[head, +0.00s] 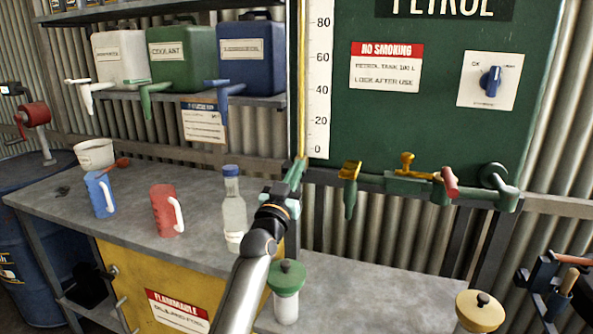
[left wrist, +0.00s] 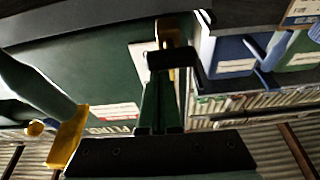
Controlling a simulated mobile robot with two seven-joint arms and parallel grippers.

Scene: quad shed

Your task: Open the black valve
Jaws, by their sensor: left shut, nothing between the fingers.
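My left gripper (head: 295,172) has slim green fingers, raised at the left edge of the green petrol tank, near the foot of the yellow sight tube (head: 301,80). In the left wrist view the fingers (left wrist: 158,105) are together and empty. A black bent piece (left wrist: 190,54) on a yellow part lies just beyond the fingertips; it looks like the black valve's lever. I cannot tell whether the fingers touch it. In the head view the gripper hides that spot. The outlet pipe carries a yellow-handled valve (head: 350,170), a brass valve (head: 407,162) and a red-handled valve (head: 449,182).
A clear bottle (head: 233,212) stands left of my arm, with a red mug (head: 165,210) and blue mug (head: 99,194) further left. A green-lidded jar (head: 287,292) stands right of it. A tapped blue can (head: 245,55) is shelved left of the tank.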

